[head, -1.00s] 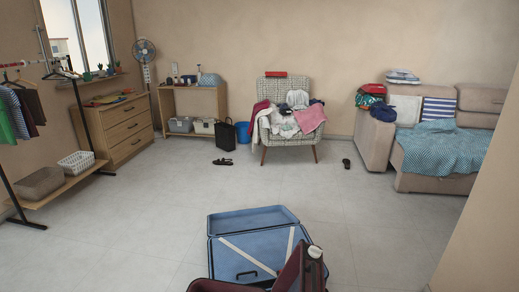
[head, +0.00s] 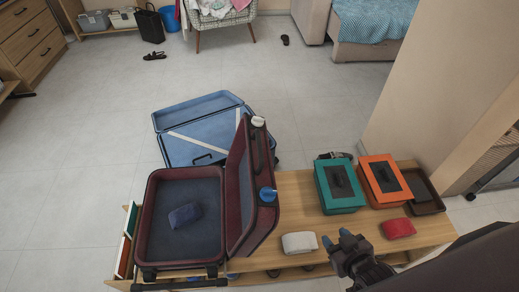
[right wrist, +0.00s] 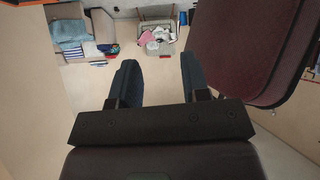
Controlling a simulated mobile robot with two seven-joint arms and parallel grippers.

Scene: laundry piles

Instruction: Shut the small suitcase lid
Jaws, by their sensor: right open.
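The small suitcase is maroon with a dark blue lining and lies open on a wooden bench. In the right wrist view the lid (right wrist: 245,50) fills the upper right, beside the fingers. My right gripper (head: 340,240) is over the bench, right of the lid and apart from it. Its fingers (right wrist: 158,75) are spread with nothing between them. My left gripper is not in view.
A large blue suitcase (head: 205,108) lies open on the floor behind the bench (head: 300,187). A wall stands at right.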

